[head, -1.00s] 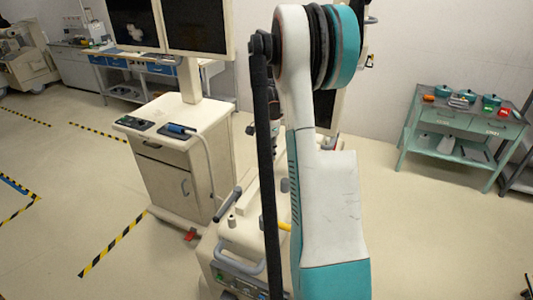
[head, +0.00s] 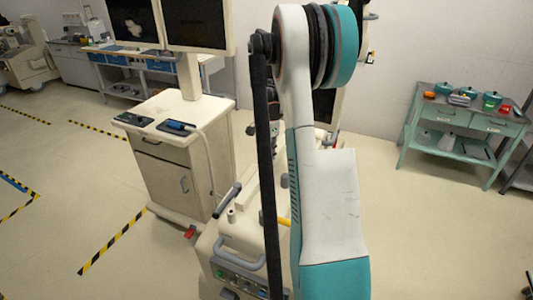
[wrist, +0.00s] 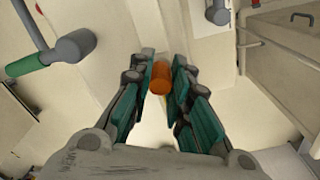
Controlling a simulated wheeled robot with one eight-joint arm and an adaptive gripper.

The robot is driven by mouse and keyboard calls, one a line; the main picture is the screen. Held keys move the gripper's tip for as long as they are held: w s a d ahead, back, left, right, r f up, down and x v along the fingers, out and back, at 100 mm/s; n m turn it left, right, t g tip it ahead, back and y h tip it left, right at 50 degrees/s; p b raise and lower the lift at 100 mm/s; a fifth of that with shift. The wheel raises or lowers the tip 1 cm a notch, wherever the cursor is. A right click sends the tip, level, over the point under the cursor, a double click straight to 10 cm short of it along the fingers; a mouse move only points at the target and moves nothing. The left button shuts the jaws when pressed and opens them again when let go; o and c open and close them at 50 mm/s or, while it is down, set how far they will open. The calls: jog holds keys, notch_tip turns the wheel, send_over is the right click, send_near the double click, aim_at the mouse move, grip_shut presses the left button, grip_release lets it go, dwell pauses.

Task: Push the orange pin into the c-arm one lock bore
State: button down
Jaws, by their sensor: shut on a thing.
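In the wrist view my gripper (wrist: 160,82) has both teal-padded fingers closed on the orange pin (wrist: 160,75), which sits between the fingertips with its rounded end showing. A pale cream surface lies beyond the pin. In the head view my white and teal arm hides the gripper and the pin. A cream wheeled unit (head: 213,262) with a grey-blue handle and a control panel stands below my arm, partly hidden by it; it may be the c-arm. I cannot pick out the lock bore in either view.
In the wrist view a grey cylinder with a green-ended bar (wrist: 70,47) is at upper left, and a grey knob (wrist: 217,13) is at the top. In the head view a monitor cart (head: 172,165) stands left and a green cart (head: 462,119) right.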

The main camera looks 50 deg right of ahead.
jog(key=shift+f, duration=0.25)
jog(key=c, duration=1.4)
grip_release()
notch_tip(320, 180, up, 12)
